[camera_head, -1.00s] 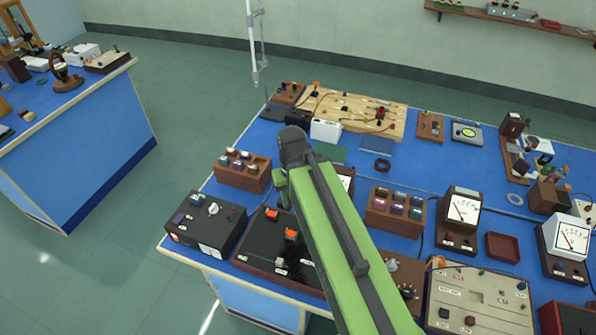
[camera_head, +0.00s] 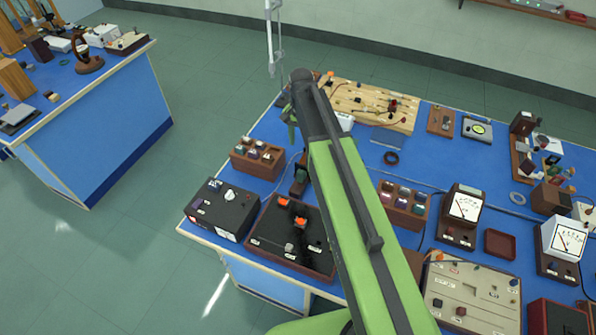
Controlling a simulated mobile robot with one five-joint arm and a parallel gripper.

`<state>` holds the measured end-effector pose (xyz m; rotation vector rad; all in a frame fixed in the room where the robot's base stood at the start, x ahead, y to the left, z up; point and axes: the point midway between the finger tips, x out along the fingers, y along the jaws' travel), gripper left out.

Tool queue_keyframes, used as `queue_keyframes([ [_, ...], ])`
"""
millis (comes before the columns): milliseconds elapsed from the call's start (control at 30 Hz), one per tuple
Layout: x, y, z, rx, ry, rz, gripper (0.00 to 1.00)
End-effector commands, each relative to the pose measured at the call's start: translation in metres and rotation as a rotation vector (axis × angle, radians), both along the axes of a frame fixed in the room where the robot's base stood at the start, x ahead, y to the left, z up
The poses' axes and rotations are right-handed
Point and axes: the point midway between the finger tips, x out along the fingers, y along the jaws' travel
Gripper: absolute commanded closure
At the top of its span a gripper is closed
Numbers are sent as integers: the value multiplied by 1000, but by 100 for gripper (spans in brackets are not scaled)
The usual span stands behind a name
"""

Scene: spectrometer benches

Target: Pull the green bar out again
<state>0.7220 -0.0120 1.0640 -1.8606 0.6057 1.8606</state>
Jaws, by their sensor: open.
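My green arm reaches from the bottom right across the blue bench (camera_head: 420,160). My gripper (camera_head: 291,118) shows only in part at its far end, a small green piece hanging below the dark wrist. It is open, above the bench's far left part, near the wooden board (camera_head: 345,98) with leads. I see nothing held in it. I cannot make out a green bar in this view; my arm hides the middle of the bench. A white box (camera_head: 346,121) is partly hidden behind the arm.
A black box with a grey knob (camera_head: 226,206) and a black box with orange parts (camera_head: 283,237) stand at the front left. Brown racks of jars (camera_head: 257,158) (camera_head: 404,203) and meters (camera_head: 462,212) stand around. Another bench (camera_head: 95,130) is across the floor at left.

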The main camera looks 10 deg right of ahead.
Motion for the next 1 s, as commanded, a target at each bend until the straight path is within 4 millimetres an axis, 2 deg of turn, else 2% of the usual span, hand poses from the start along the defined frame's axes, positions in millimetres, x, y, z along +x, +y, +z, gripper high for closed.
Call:
queue_keyframes([
  [700, 0, 0, -146, 0, 0, 3, 55],
  [833, 0, 0, -165, 0, 0, 3, 55],
  [1000, 0, 0, -170, 0, 0, 3, 55],
])
